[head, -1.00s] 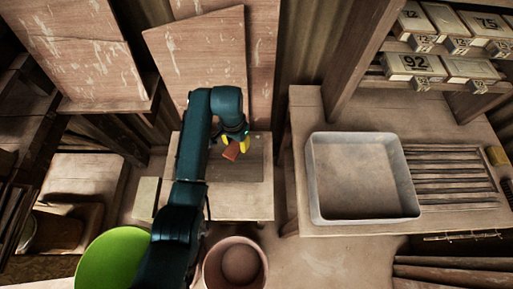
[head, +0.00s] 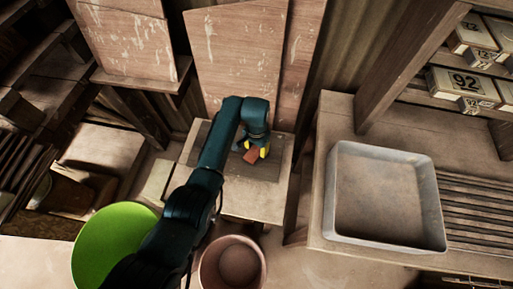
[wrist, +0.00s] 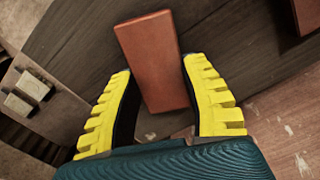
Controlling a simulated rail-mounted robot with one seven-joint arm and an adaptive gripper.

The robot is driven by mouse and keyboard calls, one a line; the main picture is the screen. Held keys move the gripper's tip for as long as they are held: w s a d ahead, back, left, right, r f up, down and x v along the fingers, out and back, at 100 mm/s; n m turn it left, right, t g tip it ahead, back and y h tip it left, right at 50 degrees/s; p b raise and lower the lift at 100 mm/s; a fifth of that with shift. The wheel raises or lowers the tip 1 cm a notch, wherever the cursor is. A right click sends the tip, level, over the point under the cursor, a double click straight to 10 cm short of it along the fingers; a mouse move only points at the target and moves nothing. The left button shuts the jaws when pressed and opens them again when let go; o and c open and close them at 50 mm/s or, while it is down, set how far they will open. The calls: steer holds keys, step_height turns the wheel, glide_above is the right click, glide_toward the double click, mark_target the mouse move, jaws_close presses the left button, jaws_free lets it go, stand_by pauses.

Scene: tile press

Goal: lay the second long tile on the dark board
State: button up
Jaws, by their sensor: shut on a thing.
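A reddish-brown long tile (wrist: 153,62) is between the two yellow fingers of my gripper (wrist: 160,68) in the wrist view. The tile also shows in the head view (head: 251,157), at the end of my arm. The dark board (wrist: 85,38) lies beneath the tile, and in the head view it is on the small table (head: 262,172). I cannot tell whether the held tile touches the board. Another reddish-brown tile (wrist: 309,14) is partly visible at the upper right edge of the wrist view, on the board.
A green tub (head: 105,245) and a pinkish pot (head: 232,268) stand in front of the small table. A metal tray (head: 385,200) is on the bench to the right. Tall wooden panels (head: 238,60) lean behind the table. Two pale blocks (wrist: 27,92) show at the wrist view's left.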

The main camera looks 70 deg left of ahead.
mark_target(257, 149)
steer(key=o, duration=1.1)
steer(key=shift+f, duration=0.15)
steer(key=shift+o, duration=0.2)
step_height(257, 149, up, 12)
steer(key=p, duration=0.3)
steer(key=shift+p, duration=0.4)
